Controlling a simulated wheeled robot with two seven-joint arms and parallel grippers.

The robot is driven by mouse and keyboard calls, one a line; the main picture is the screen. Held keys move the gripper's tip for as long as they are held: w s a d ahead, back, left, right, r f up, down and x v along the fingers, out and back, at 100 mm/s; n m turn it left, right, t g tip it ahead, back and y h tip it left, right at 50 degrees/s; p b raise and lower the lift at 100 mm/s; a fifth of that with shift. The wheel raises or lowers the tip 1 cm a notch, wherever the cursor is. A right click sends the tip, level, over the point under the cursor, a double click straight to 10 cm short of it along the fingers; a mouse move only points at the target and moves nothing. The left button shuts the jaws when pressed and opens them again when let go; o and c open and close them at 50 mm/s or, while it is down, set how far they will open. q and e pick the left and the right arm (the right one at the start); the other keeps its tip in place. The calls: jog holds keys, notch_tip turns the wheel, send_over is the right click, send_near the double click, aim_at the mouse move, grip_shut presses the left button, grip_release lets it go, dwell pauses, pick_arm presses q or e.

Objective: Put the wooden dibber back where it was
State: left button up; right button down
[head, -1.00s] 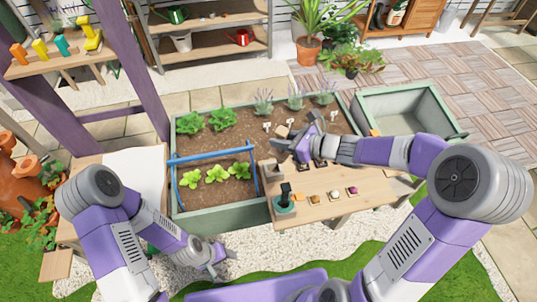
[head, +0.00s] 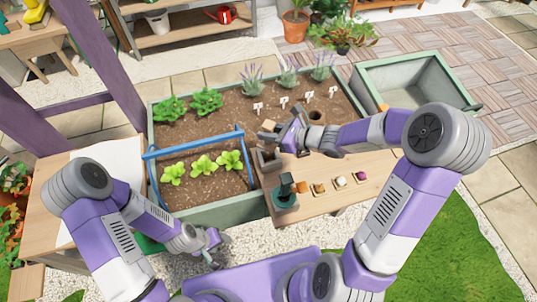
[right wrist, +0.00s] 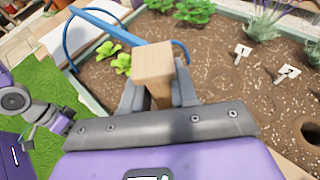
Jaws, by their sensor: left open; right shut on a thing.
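The wooden dibber is in my right gripper (head: 282,142); its square pale wooden top (right wrist: 154,66) shows between the two fingers in the right wrist view. In the head view the top (head: 268,126) stands above the fingers. Its lower part is hidden. The gripper is at the front edge of the soil bed, just above a grey square holder (head: 268,160) on the left end of the wooden bench. I cannot tell whether the dibber's tip is inside that holder. My left gripper (head: 215,250) is open and empty, low in front of the bed.
The bench (head: 335,192) bears a dark green tool in a pot (head: 285,198) and several small coloured items. A blue hoop (head: 195,145) spans seedlings in the bed, left of my right gripper. White labels and a dark hole (head: 316,117) are in the soil. An empty green trough (head: 415,88) stands right.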

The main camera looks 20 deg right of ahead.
aim_at(269, 146)
notch_tip(269, 146, down, 7)
jog(key=shift+w+f+b, duration=0.1)
jog(key=shift+b, duration=0.95)
jog(key=shift+f, duration=0.1)
jog(key=c, duration=0.9)
grip_release()
